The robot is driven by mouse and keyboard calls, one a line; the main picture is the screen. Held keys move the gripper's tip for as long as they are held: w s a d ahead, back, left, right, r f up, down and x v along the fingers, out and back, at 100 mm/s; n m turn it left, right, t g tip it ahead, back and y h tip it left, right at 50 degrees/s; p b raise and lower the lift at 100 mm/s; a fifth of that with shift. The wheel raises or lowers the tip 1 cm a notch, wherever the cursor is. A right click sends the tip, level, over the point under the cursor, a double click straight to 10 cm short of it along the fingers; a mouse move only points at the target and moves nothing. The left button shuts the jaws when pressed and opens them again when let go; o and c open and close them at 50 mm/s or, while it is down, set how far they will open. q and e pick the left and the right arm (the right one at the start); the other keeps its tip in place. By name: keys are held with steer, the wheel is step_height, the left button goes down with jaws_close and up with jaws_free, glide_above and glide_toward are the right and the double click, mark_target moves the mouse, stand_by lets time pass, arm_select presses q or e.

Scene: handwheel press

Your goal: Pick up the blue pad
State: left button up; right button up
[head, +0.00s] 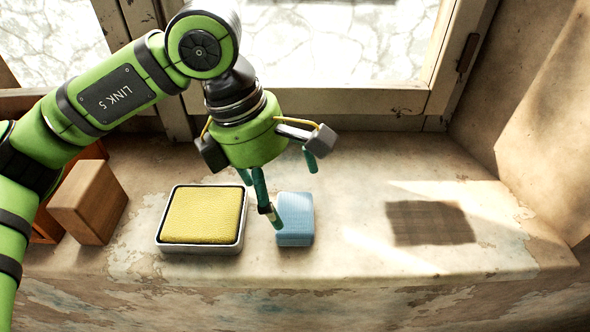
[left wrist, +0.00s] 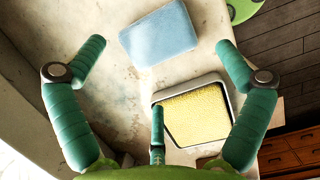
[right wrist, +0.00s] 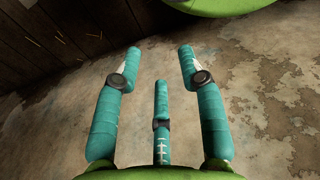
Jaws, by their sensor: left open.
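The blue pad (head: 301,212) lies flat on the worn stone sill, right of the yellow pad (head: 204,215), with a gap between them. The yellow pad sits in a shallow metal tray (head: 199,249). My left gripper (head: 283,190) is open and empty, above the blue pad; one finger covers part of the pad's left side in the head view. The left wrist view shows the whole blue pad (left wrist: 158,34) beyond the spread fingers, not between them. My right gripper (right wrist: 160,65) shows only in the right wrist view, its fingers apart with nothing between them.
A wooden block (head: 90,203) stands left of the tray. A window frame (head: 340,101) runs behind the sill (head: 345,180). Right of the blue pad the sill is clear, apart from a flat dark patch (head: 430,222) that looks like a shadow.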

mark_target(292, 212)
arm_select(q)
steer(key=shift+w, duration=0.15)
steer(key=f+p, duration=0.1)
steer(key=s+d+f+p, duration=0.1)
steer(key=p, duration=0.1)
steer(key=shift+f, duration=0.15)
steer(key=p+x, duration=0.2)
steer(key=x, duration=0.1)
steer(key=shift+w+f, duration=0.2)
steer(key=shift+w, duration=0.2)
steer(key=shift+d+f, duration=0.15)
steer(key=shift+f, duration=0.1)
steer(key=c, duration=1.1)
steer(key=shift+c, duration=0.4)
arm_select(e)
steer(key=r, duration=0.2)
steer(key=s+r, duration=0.1)
steer(key=r, duration=0.2)
